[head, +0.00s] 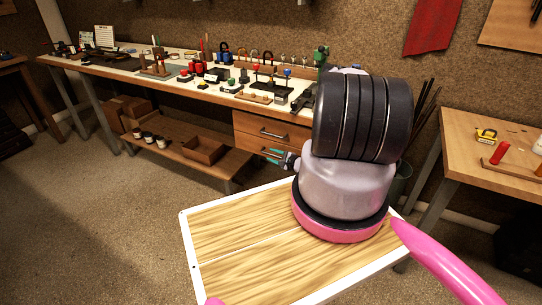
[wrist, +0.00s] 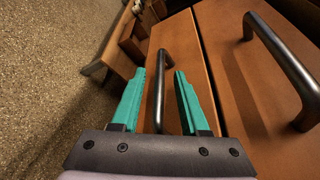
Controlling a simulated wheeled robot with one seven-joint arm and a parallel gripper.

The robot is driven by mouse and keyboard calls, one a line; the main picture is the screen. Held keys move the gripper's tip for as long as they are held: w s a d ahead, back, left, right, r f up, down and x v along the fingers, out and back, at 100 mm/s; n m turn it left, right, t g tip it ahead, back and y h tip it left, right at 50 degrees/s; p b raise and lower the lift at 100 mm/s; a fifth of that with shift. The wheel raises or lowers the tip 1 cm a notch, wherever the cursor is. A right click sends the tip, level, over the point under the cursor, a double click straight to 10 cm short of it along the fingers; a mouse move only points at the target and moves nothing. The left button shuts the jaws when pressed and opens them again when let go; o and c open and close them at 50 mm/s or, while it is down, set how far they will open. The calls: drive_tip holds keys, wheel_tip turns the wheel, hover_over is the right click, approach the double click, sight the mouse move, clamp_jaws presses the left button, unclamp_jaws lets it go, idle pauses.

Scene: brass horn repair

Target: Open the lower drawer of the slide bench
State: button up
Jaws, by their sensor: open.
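The slide bench (head: 190,78) stands along the back wall, with two wooden drawers under its right end. The upper drawer (head: 256,123) has a dark bar handle (head: 268,133) and looks shut. The lower drawer (head: 243,142) is below it, partly hidden by my arm, and also looks shut. In the wrist view, my gripper (wrist: 159,72) is open, with teal fingers on either side of the lower drawer's bar handle (wrist: 160,88). I see gaps between the fingers and the bar. The upper handle (wrist: 283,60) is at the right. My gripper also shows in the head view (head: 268,155).
A low shelf (head: 180,150) with boxes, jars and a wooden tray (head: 203,149) is left of the drawers. Many small tools cover the bench top. Another table (head: 493,150) stands at the right. The carpet (head: 110,220) in front of the bench is clear.

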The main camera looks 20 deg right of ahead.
drive_tip(key=shift+w+a+f, duration=0.15)
drive_tip(key=shift+w+a, duration=0.1)
drive_tip(key=shift+w, duration=0.35)
clamp_jaws()
idle(1.1)
